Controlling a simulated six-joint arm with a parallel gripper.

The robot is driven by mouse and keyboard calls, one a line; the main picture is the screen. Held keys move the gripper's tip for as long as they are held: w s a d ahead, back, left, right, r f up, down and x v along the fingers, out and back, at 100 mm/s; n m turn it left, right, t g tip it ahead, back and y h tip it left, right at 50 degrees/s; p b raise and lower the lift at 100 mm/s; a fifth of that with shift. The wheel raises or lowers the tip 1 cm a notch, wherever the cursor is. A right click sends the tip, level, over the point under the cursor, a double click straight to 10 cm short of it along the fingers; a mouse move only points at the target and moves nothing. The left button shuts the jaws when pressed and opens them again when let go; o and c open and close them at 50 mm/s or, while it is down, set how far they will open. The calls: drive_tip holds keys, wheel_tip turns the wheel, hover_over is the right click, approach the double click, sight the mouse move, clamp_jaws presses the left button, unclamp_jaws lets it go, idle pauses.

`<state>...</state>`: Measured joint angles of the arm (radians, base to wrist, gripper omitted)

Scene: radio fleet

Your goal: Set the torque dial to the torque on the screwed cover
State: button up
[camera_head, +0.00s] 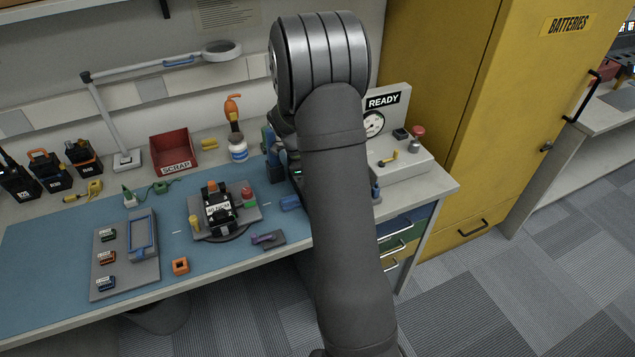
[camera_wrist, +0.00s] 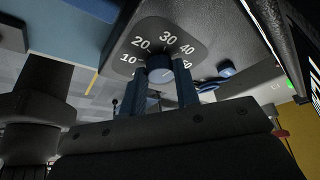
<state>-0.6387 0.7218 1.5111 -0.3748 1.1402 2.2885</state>
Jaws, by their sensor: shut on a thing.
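In the wrist view the torque dial is a round blue knob (camera_wrist: 171,72) on a dark scale plate (camera_wrist: 158,34) with white numbers, among them 10, 20, 30 and 40. My gripper (camera_wrist: 160,70) has its two blue fingers on either side of the knob, shut on it. I cannot tell which number the knob's mark points at. In the head view my arm hides the dial and the gripper. A dark radio with a white label (camera_head: 218,212) sits in a grey fixture (camera_head: 245,214) on the blue mat; the label is too small to read surely.
A grey tray (camera_head: 125,275) with small labelled parts lies left. A test box with a READY sign (camera_head: 383,101) stands right, beside the yellow cabinet (camera_head: 480,110).

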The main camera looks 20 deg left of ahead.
idle(0.4)
drive_tip(key=o, duration=1)
drive_tip(key=shift+c, duration=0.2)
drive_tip(key=shift+m, duration=0.3)
drive_tip(key=r, duration=0.4)
drive_tip(key=shift+d+r, duration=0.25)
drive_tip(key=shift+r, duration=0.05)
drive_tip(key=d+r, duration=0.6)
drive_tip(key=d, duration=0.5)
drive_tip(key=shift+s+r, duration=0.2)
drive_tip(key=shift+s, duration=0.15)
